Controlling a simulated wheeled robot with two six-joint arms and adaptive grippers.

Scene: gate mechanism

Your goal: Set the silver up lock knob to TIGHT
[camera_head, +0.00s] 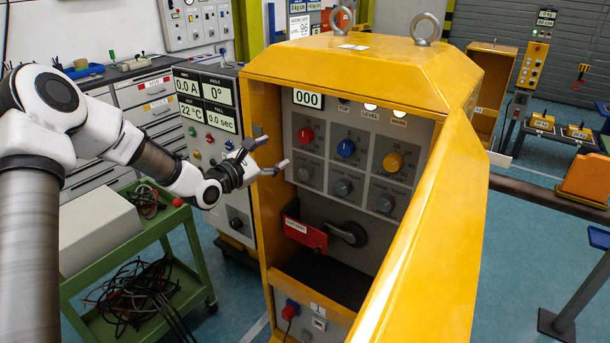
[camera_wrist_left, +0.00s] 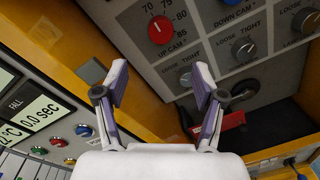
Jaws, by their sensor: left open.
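The silver up lock knob (camera_head: 304,174) is on the grey panel inside the yellow cabinet, below the red up cam knob (camera_head: 305,135). In the left wrist view the up lock knob (camera_wrist_left: 185,79) shows just left of the right-hand fingertip; its setting is too small to read. My left gripper (camera_head: 272,150) is open and empty at the cabinet's left front edge, to the left of the knob and apart from it. In the wrist view its two fingers (camera_wrist_left: 160,82) stand wide apart. My right gripper is not in view.
Two similar silver knobs (camera_head: 343,187) (camera_head: 385,203) sit to the right, under the blue (camera_head: 345,148) and yellow (camera_head: 393,161) knobs. A red handle block (camera_head: 305,233) is below. The cabinet's yellow left post (camera_head: 262,215) and open door (camera_head: 425,230) flank the panel. A green cart (camera_head: 150,240) stands left.

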